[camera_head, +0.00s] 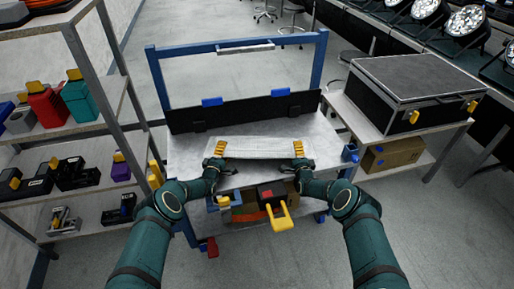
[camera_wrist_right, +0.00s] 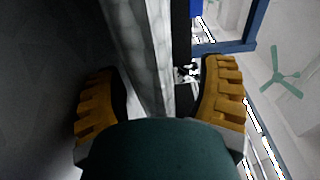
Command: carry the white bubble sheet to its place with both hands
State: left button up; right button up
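The white bubble sheet (camera_head: 260,148) is a long flat rectangle, level across the middle of the grey worktop (camera_head: 190,160) of a blue-framed bench. I cannot tell whether it touches the worktop. My left gripper (camera_head: 218,148) is at its left end and my right gripper (camera_head: 298,149) at its right end, with yellow fingers over the sheet. In the right wrist view, the sheet (camera_wrist_right: 140,45) passes between the spread fingers of my right gripper (camera_wrist_right: 160,90), with a gap on the right side. The left gripper's lower finger is hidden.
A black panel (camera_head: 245,110) stands along the worktop's back. A red and yellow item (camera_head: 273,203) is at the front, between my arms. A shelf (camera_head: 85,150) with tools and bottles stands left. A black case (camera_head: 415,90) sits on a table at right.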

pick_arm(q)
jog(key=shift+s+a+f, duration=0.15)
jog(key=shift+f, duration=0.1)
pick_arm(e)
jog(key=shift+s+d+f, duration=0.1)
jog(key=shift+s+f, duration=0.1)
jog(key=shift+f, duration=0.1)
pick_arm(q)
jog(key=shift+s+a, duration=0.1)
jog(key=shift+s, duration=0.1)
jog(key=shift+v, duration=3.8)
pick_arm(e)
jog(key=shift+d, duration=0.1)
pick_arm(q)
jog(key=shift+d+r, duration=0.15)
jog(key=shift+d, duration=0.1)
pick_arm(e)
jog(key=shift+s+d, duration=0.2)
jog(key=shift+s, duration=1.85)
jog(key=shift+s+d, duration=0.15)
jog(key=shift+s, duration=1.85)
jog(key=shift+r, duration=0.1)
